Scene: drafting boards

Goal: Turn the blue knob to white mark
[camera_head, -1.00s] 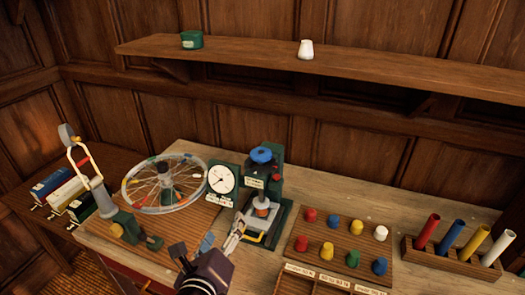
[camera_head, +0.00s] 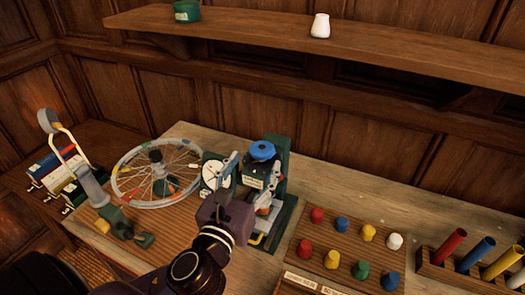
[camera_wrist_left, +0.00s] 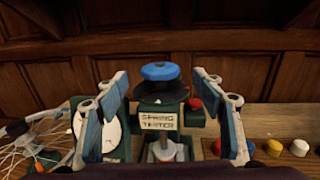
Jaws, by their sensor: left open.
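The blue knob (camera_head: 262,150) is a round disc on top of the dark green spring tester (camera_head: 280,170). In the left wrist view the knob (camera_wrist_left: 160,71) is centred above a dark round plate and a label reading "SPRING TESTER". My left gripper (camera_head: 247,185) is open and empty in front of the tester. In the left wrist view its fingers (camera_wrist_left: 161,90) stand to either side of the tester, nearer the camera, apart from the knob. My right gripper is not in view.
A white dial gauge (camera_head: 214,172) and a spoked wheel (camera_head: 127,172) stand left of the tester. A red knob (camera_wrist_left: 194,103) is on its right side. A board of coloured pegs (camera_head: 340,250) and a tube rack (camera_head: 440,272) lie to the right. A shelf (camera_head: 400,58) runs above.

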